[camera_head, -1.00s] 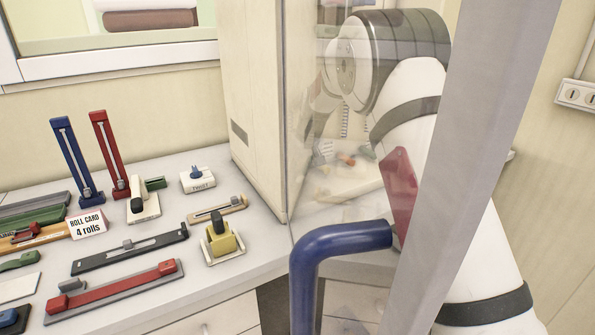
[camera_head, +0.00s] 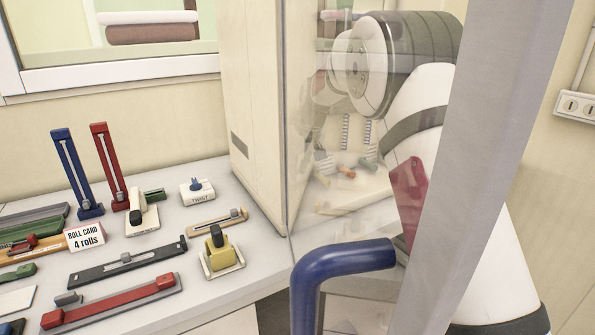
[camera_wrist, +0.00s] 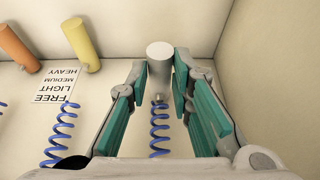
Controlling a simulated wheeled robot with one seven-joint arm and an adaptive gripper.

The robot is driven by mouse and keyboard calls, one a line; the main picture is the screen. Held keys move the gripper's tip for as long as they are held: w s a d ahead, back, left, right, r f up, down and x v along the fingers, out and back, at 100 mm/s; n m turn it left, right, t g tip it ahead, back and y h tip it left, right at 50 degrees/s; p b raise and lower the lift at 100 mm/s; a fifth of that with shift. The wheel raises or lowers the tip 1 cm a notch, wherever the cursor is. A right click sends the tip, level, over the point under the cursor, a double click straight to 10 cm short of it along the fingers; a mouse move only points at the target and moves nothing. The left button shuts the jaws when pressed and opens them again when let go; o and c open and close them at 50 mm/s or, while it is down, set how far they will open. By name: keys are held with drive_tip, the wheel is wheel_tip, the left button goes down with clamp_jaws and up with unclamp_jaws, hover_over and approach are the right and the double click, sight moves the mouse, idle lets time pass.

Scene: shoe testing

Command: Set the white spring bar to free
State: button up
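In the wrist view, the white bar (camera_wrist: 160,58) is a pale cylinder above a blue spring (camera_wrist: 159,130). My gripper (camera_wrist: 160,78) has its two teal-padded fingers apart, one on each side of the white bar. The gaps are very narrow, and I cannot tell whether a pad touches it. A label (camera_wrist: 57,86) to the left reads HEAVY, MEDIUM, LIGHT, FREE, with FREE at the lower end of the picture. In the head view, my arm reaches in behind a clear panel, and my gripper is not clearly visible there.
An orange bar (camera_wrist: 17,46) and a yellow bar (camera_wrist: 79,45) stand left of the white bar. A wall (camera_wrist: 275,60) is close on the right. In the head view, a blue door handle (camera_head: 340,258) is in front of my arm, and several shoe-testing devices cover the counter (camera_head: 222,170).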

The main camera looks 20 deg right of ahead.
drive_tip(key=o, duration=0.3)
drive_tip(key=shift+r, duration=0.3)
drive_tip(key=shift+f, duration=0.1)
drive_tip(key=v, duration=1.2)
drive_tip(key=shift+s, duration=0.1)
